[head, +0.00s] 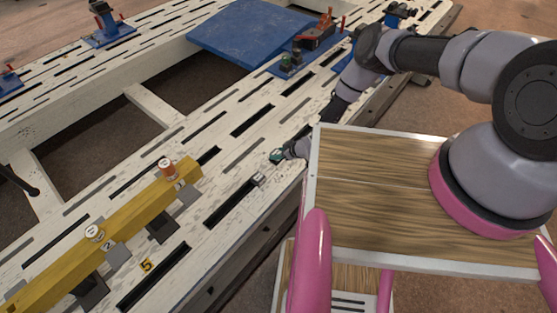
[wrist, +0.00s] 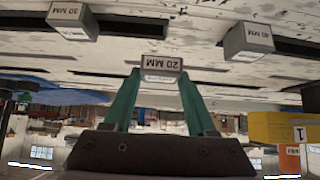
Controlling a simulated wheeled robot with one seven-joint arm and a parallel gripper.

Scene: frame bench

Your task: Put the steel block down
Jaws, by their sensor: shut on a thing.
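My gripper (wrist: 159,80) is shut on a small steel block marked 20 MM (wrist: 160,62), held between its green fingertips in the wrist view, where the picture is upside down. In the head view my gripper (head: 277,156) is low over the near rail of the white bench (head: 228,184). The held block is too small to make out there. I cannot tell whether it touches the bench. A block marked 30 MM (wrist: 72,20) and one marked 40 MM (wrist: 248,42) stand apart on either side of it. One loose block (head: 258,179) shows beside my gripper in the head view.
A yellow beam (head: 135,220) with orange and white caps lies on the bench to the left. Dark slots cut the bench top. A blue panel (head: 245,32) and red and blue clamps (head: 315,35) are farther back. My wooden-topped tray hides the bench's right part.

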